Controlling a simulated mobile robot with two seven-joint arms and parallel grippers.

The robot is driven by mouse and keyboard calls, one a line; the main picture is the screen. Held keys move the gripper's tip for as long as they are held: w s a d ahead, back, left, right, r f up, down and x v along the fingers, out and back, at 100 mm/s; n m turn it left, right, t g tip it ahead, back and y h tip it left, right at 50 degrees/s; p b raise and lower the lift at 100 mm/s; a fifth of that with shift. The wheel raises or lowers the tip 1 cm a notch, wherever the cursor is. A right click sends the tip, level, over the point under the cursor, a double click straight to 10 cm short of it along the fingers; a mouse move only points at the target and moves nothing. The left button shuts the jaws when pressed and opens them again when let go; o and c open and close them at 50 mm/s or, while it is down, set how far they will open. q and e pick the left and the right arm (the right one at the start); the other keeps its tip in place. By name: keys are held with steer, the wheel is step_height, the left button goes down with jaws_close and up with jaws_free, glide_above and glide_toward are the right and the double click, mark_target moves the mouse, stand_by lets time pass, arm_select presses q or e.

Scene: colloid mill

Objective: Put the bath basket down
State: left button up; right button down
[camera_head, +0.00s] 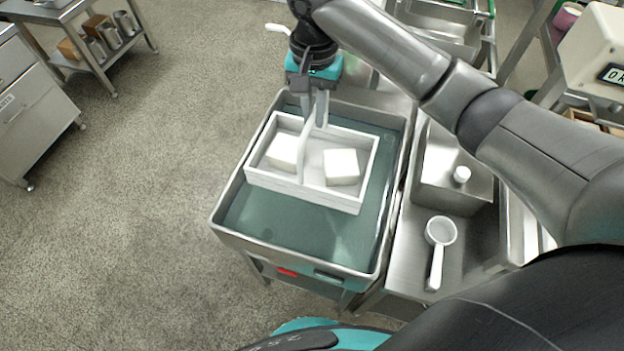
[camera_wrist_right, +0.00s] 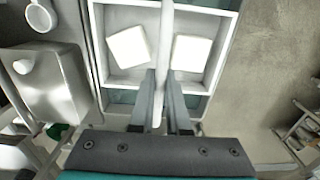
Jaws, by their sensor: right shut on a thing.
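The bath basket (camera_head: 262,180) is a white, open rectangular basket with a handle across its middle and two white blocks inside, one on each side of the handle. It is in or just over a steel basin (camera_head: 240,236) of blue-green liquid. I cannot tell whether it touches the bottom. My right gripper (camera_head: 318,112) comes from above and is shut on the handle. In the right wrist view the gripper (camera_wrist_right: 165,128) has a finger on each side of the handle, with the basket (camera_wrist_right: 128,78) beyond. My left gripper is not in view.
A steel counter right of the basin holds a white ladle (camera_head: 440,232) and a steel box with a white knob (camera_head: 461,175). A white machine with a display (camera_head: 598,50) stands at the upper right. A shelf table (camera_head: 85,40) is at the upper left. The floor on the left is clear.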

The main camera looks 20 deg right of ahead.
mark_target(314, 167)
step_height(314, 167, down, 14)
steer(key=b, duration=0.4)
steer(key=shift+s+f, duration=0.1)
steer(key=shift+f, duration=0.05)
steer(key=shift+f+b, duration=0.3)
steer(key=shift+f, duration=0.4)
step_height(314, 167, down, 3)
steer(key=shift+f+b, duration=0.2)
steer(key=shift+b, duration=0.4)
steer(key=c, duration=1.3)
jaws_free()
steer(key=shift+s+f, duration=0.1)
steer(key=shift+f, duration=0.1)
steer(key=o, duration=0.4)
steer(key=shift+r, duration=0.1)
